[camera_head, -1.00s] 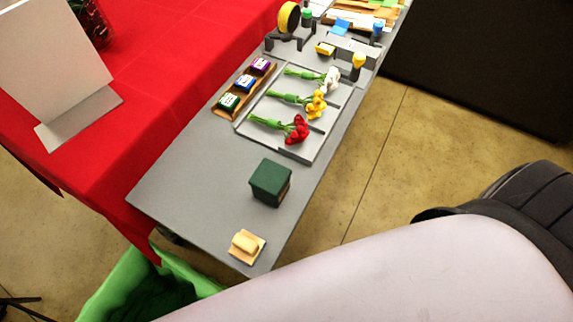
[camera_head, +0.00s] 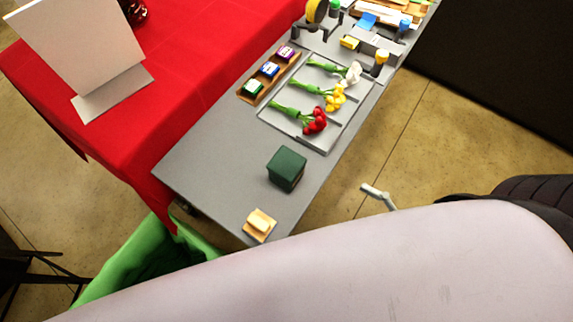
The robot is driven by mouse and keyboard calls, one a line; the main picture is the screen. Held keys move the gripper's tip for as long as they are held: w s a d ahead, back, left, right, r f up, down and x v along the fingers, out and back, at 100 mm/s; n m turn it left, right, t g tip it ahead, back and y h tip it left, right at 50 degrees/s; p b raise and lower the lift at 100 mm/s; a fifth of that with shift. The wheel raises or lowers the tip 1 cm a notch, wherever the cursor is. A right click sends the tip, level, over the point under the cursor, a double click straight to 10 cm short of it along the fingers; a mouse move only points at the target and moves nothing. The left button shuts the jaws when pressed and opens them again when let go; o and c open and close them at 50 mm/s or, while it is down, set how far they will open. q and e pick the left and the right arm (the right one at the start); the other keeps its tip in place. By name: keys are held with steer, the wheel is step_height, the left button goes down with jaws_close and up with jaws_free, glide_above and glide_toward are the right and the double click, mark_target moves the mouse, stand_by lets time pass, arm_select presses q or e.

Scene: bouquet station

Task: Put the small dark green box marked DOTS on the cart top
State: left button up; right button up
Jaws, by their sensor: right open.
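In the head view, a small dark green box with a pale label (camera_head: 253,88) sits at the near end of a wooden tray on the long grey top (camera_head: 215,150). Its lettering is too small to read. A larger dark green block (camera_head: 287,168) stands nearer on the same top, with no marking visible. I cannot confirm which one reads DOTS. Part of my right gripper (camera_head: 378,195), a thin grey finger, shows past my pale arm, over the floor right of the grey top. It is open and apart from both green things. My left gripper is not in view.
Blue and purple boxes (camera_head: 270,70) share the wooden tray (camera_head: 243,93). A grey tray (camera_head: 318,143) holds flower bunches. A beige item (camera_head: 259,222) lies at the near corner. A red-covered table (camera_head: 130,130) and a green-lined bin (camera_head: 120,270) are at left.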

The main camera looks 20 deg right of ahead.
steer(key=b+x, duration=0.2)
steer(key=x, duration=0.1)
steer(key=p, duration=0.3)
glide_toward(286, 167)
steer(key=w+a, duration=0.1)
steer(key=w, duration=0.1)
steer(key=w+a+f, duration=0.1)
steer(key=w, duration=0.1)
steer(key=shift+a+f, duration=0.1)
steer(key=shift+f, duration=0.1)
steer(key=p+x, duration=0.1)
steer(key=x, duration=0.4)
steer(key=shift+w+f, duration=0.1)
steer(key=shift+f, duration=0.05)
steer(key=shift+w+a+f, duration=0.15)
steer(key=shift+w+a, duration=0.1)
steer(key=shift+w, duration=0.1)
steer(key=shift+c, duration=0.4)
steer(key=c, duration=1.2)
steer(key=shift+c, duration=0.2)
